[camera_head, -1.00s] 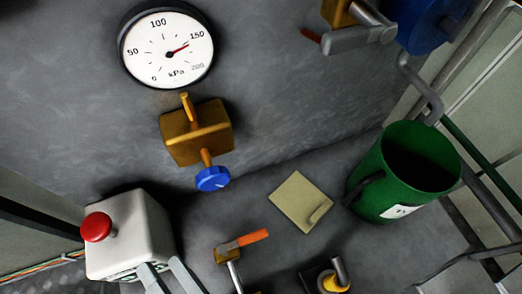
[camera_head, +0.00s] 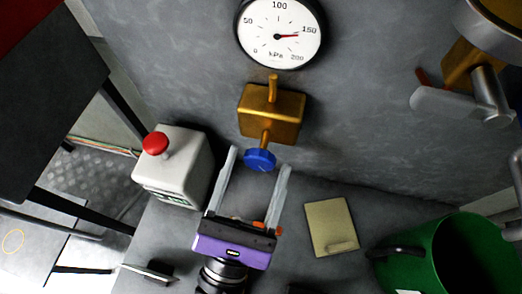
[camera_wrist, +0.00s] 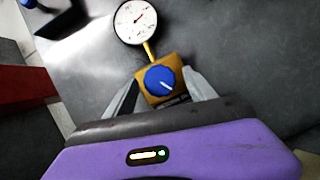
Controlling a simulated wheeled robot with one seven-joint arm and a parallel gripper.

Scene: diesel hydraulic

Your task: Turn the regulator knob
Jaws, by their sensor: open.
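The blue regulator knob (camera_head: 260,160) hangs below a brass regulator body (camera_head: 271,114), under a round pressure gauge (camera_head: 280,33) whose red needle points near 150. In the wrist view the blue knob (camera_wrist: 160,80), with a white mark on it, sits in front of the brass body between the fingers. My gripper (camera_head: 257,160) is open, its two grey fingers reaching up on either side of the knob. I see a gap between the fingers and the knob, and no clear contact.
A grey box with a red button (camera_head: 156,143) stands left of my gripper. A beige plate (camera_head: 331,228) lies on the right, with a green bucket (camera_head: 450,255) beyond it. Pipe fittings (camera_head: 470,95) project at the upper right.

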